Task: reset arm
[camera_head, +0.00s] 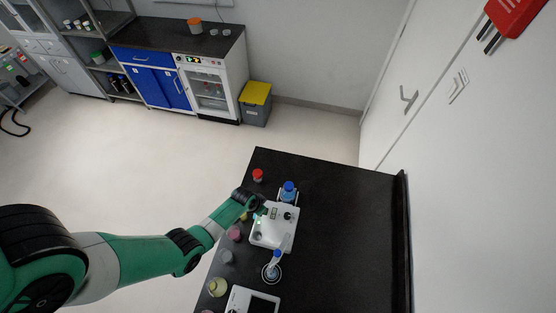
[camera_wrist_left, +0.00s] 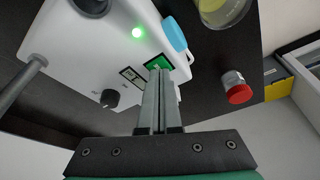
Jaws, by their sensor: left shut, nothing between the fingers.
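My left gripper (camera_head: 262,207) reaches in from the left to the white device (camera_head: 272,238) on the black table. In the left wrist view the gripper (camera_wrist_left: 158,75) is shut and empty. Its tips are at the green switch (camera_wrist_left: 160,62) on the device's panel; I cannot tell whether they touch it. The panel also has a lit green lamp (camera_wrist_left: 138,32) and a black knob (camera_wrist_left: 109,98).
A red-capped bottle (camera_head: 258,175), a blue-capped bottle (camera_head: 289,188) and several small flasks stand around the device along the table's left side. A flask with a blue top (camera_head: 276,259) stands in front. The table's right part (camera_head: 350,230) is clear.

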